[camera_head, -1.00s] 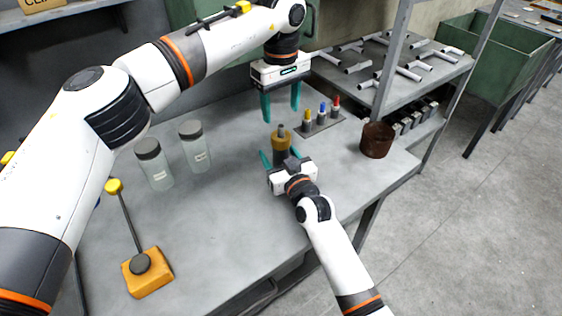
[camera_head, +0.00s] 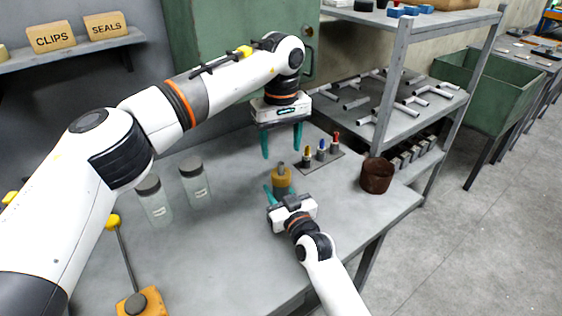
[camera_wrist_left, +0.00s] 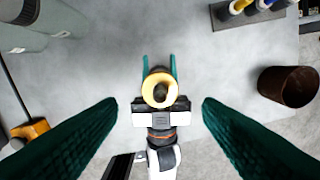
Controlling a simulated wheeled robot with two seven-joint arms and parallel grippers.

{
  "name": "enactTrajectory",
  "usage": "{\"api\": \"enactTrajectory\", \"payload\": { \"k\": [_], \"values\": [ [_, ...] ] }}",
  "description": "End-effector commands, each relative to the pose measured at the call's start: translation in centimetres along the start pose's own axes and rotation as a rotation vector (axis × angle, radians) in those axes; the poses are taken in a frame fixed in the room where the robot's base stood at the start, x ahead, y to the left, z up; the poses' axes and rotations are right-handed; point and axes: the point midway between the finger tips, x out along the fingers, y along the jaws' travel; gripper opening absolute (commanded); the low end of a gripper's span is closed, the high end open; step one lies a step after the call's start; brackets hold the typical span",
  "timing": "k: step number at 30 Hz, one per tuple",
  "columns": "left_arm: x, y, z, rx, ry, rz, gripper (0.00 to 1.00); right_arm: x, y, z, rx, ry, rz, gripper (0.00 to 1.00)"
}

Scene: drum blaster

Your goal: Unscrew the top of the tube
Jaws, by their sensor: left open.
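The tube (camera_head: 281,183), with a brownish-yellow body and a dark narrow tip, stands upright on the grey table. In the left wrist view its top shows as a yellow ring (camera_wrist_left: 160,89) with a dark centre. My left gripper (camera_head: 283,153) points down above and behind it, open and empty, its teal fingers clear of the tube. My right gripper (camera_wrist_left: 160,62) lies low at the front of the tube, fingers spread to either side of it in the left wrist view. Whether those fingers touch the tube is hidden.
Coloured-tip pieces stand on a small plate (camera_head: 335,160) behind. A brown cup (camera_head: 376,176) is at the table's right edge. Two jars (camera_head: 194,182) and a yellow-based stand (camera_head: 140,303) are at left. A metal shelf (camera_head: 400,118) stands behind right. Bare table lies left of the tube.

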Motion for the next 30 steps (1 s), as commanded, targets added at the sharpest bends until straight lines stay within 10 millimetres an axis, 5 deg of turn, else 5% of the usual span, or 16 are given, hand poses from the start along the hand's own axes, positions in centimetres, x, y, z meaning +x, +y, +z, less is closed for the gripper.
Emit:
{"api": "enactTrajectory", "payload": {
  "k": [12,30],
  "values": [
    [0.2,0.0,0.0,0.528,0.001,0.001,0.60,0.0,0.0,-0.1,0.000,0.001,0.000,0.00],
    [7.5,0.0,0.0,0.550,0.002,0.001,0.60,0.0,0.0,-0.1,0.000,0.001,0.000,0.00]
  ]
}}
